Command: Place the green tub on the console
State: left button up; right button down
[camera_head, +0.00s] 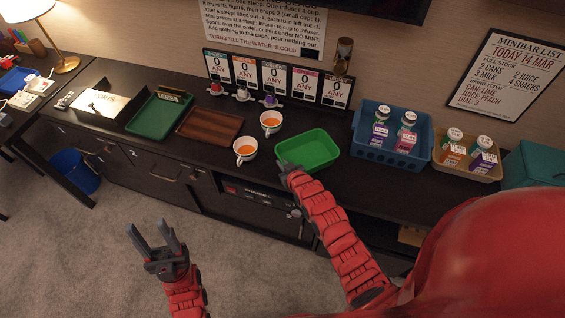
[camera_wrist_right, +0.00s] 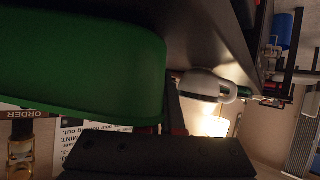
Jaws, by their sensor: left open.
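The green tub (camera_head: 308,162), a bright green open rectangular tub, is at the middle of the dark console (camera_head: 330,190), right of the two cups. I cannot tell whether it rests fully on the top. My right gripper (camera_head: 284,165) is at the tub's near left corner; its fingertips are mostly hidden. In the right wrist view the tub (camera_wrist_right: 80,65) fills the upper left, close to a dark finger along the bottom. Whether the jaws close on its rim does not show. My left gripper (camera_head: 148,226) is open and empty over the carpet, in front of the console.
Two white cups of orange drink (camera_head: 245,149) (camera_head: 271,122) stand left of the tub. A brown tray (camera_head: 210,126) and a dark green tray (camera_head: 158,117) lie further left. A blue basket (camera_head: 374,153) and a tan basket (camera_head: 484,177), both with bottles, stand right.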

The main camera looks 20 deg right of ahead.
jog(key=shift+f, duration=0.4)
jog(key=shift+f, duration=0.2)
jog(key=c, duration=1.1)
grip_release()
jog(key=shift+r, duration=0.1)
jog(key=shift+s+r, duration=0.1)
jog(key=shift+r, duration=0.05)
